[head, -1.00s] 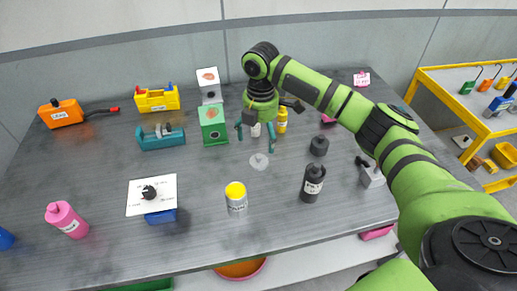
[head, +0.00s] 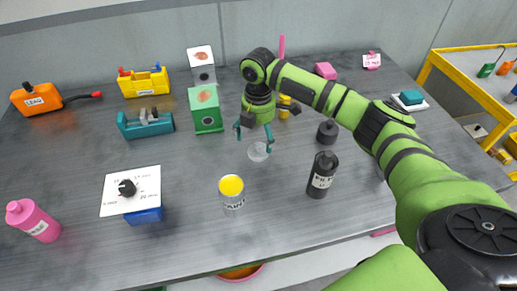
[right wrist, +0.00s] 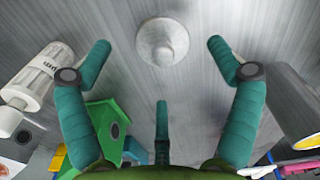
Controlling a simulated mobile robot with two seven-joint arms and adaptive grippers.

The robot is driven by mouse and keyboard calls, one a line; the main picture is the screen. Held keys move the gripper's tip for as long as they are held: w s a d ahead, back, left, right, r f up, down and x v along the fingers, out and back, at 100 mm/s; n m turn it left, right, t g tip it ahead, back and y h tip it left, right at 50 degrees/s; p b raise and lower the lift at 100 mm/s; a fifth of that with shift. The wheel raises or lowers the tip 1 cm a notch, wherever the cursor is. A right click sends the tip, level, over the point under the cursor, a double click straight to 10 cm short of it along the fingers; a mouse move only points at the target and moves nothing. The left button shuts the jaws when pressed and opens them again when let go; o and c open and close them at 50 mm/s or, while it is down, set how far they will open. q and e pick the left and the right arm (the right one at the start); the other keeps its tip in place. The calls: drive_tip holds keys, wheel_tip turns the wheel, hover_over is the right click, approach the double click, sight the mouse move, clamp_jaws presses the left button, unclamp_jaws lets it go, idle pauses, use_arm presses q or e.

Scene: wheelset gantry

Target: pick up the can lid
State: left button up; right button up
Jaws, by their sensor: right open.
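The can lid (head: 259,151) is a small pale grey disc lying flat on the dark grey table, in front of the green box. In the right wrist view the lid (right wrist: 162,42) shows a raised round knob in its middle. My right gripper (head: 254,139) points down just above and behind the lid. Its teal fingers are spread wide and empty, with the lid between the two front fingertips in the right wrist view (right wrist: 158,45). An open-looking can (head: 232,193) with a yellow top stands in front of the lid. My left gripper is not in view.
A green box (head: 206,110) stands left of my right gripper, and a yellow bottle (head: 284,107) is close behind it. A dark bottle (head: 323,175) and a dark weight-like piece (head: 327,132) stand to the right.

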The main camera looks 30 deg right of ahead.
sight(258, 145)
drive_tip(key=f, duration=0.2)
drive_tip(key=f+p, duration=0.1)
drive_tip(key=shift+s+a+f, duration=0.25)
drive_tip(key=shift+w+f, duration=0.1)
drive_tip(key=shift+f, duration=0.25)
drive_tip(key=c, duration=0.9)
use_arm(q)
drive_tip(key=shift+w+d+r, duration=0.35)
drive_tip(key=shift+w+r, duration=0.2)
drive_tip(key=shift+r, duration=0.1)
use_arm(e)
drive_tip(key=shift+c, duration=0.7)
drive_tip(key=shift+r, duration=0.1)
